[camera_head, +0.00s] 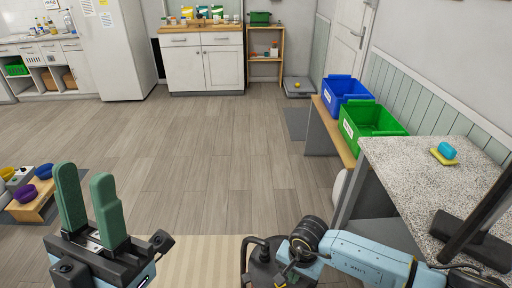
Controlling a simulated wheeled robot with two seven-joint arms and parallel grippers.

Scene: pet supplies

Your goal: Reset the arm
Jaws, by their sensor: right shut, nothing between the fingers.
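My left gripper (87,197) is in the lower left of the head view. Its two green fingers point up and stand apart with nothing between them. It is held above the floor, in front of a low wooden stand. My right arm (365,254), light blue with black joints, is bent across the lower right, in front of the speckled counter. I cannot make out the fingers of the right gripper.
The speckled counter (394,163) at right holds a blue item on a yellow sponge (446,152) and a black stand (468,239). Blue (346,90) and green (371,121) bins sit behind it. The low stand with bowls (36,208) is at left. The middle floor is clear.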

